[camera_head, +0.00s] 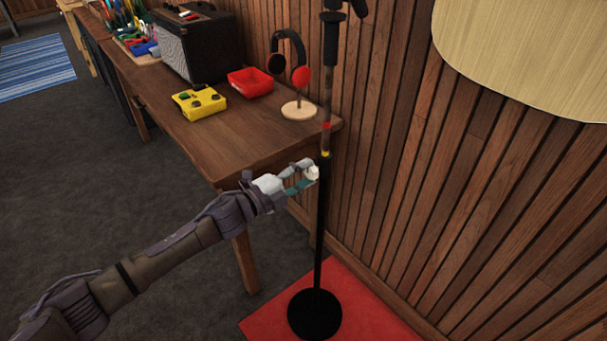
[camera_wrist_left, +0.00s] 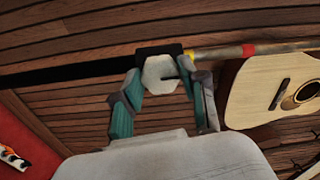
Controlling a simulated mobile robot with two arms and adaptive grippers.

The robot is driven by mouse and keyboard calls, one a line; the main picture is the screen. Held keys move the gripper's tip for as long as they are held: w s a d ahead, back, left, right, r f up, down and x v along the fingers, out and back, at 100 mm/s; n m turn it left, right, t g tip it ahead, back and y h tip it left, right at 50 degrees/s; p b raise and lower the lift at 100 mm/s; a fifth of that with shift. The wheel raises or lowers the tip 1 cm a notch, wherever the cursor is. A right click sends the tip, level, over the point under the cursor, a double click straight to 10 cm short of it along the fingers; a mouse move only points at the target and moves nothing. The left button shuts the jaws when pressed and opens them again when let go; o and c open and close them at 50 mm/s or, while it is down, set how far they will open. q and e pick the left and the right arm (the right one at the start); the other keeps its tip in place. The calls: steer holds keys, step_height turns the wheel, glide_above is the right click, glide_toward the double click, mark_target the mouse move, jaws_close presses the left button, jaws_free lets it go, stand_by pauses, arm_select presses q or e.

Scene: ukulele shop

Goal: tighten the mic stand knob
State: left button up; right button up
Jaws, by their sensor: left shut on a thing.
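The mic stand (camera_head: 319,225) stands upright in the head view, with a black lower tube, a round black base and a thinner upper tube with red and yellow bands. Its pale, many-sided knob (camera_wrist_left: 160,75) sits at the black collar in the left wrist view. The knob also shows small in the head view (camera_head: 313,173), at the left side of the tube. My left gripper (camera_head: 304,179) comes in from the left and is shut on the knob, with a teal finger on each side of it in the left wrist view (camera_wrist_left: 163,90). My right gripper is not in view.
A slatted wall (camera_head: 400,150) rises behind. The base rests on a red mat (camera_head: 365,305).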

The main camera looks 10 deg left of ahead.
arm_select(q)
steer(key=shift+f, duration=0.1)
steer(key=o, duration=1.1)
steer(key=shift+o, duration=0.2)
steer(key=shift+s+a, duration=0.1)
steer(key=v, duration=1.2)
